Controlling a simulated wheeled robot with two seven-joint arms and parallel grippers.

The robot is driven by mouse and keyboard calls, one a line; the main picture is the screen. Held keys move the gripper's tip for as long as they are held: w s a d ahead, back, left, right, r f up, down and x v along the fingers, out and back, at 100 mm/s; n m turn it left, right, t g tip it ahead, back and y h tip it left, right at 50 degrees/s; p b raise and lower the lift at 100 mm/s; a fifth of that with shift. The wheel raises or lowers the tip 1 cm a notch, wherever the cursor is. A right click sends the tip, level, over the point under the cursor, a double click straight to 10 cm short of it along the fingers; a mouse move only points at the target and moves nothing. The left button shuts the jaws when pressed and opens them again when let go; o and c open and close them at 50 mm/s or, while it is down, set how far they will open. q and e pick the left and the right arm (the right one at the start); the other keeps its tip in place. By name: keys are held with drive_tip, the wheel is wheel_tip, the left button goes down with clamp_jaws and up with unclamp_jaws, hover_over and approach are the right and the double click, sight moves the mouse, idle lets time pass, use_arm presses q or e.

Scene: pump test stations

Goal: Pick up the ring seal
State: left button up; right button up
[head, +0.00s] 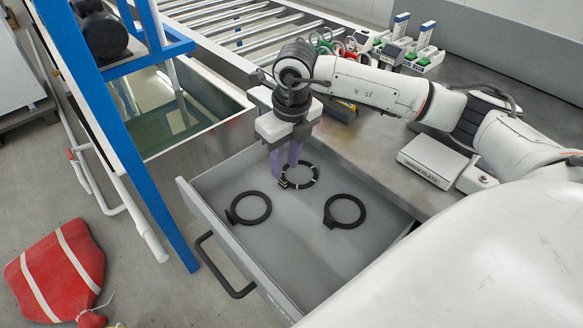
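Three black rings lie in an open grey drawer (205,190). The back ring (317,181) has light marks around it and a small block on its left side. A plain front-left ring (270,208) and a front-right ring (364,214) each have a small tab. My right gripper (284,178) points down into the drawer with its purple fingers at the left side of the back ring, around or just over its block. Whether the fingers grip it cannot be told. The frame does not show which ring is the ring seal. My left gripper is not in view.
The drawer's front wall and black handle (222,268) face left. A bench with a white boxed device (431,160), several tools and green-white units (424,58) lies behind. A blue frame (120,140) and water tank stand left. A red bag (55,275) lies on the floor.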

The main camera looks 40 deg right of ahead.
sight(283, 177)
drive_tip(key=f, duration=0.2)
drive_tip(key=w+f, duration=0.1)
drive_tip(key=f, duration=0.1)
drive_tip(key=shift+f, duration=0.3)
clamp_jaws()
drive_tip(key=shift+r, duration=0.15)
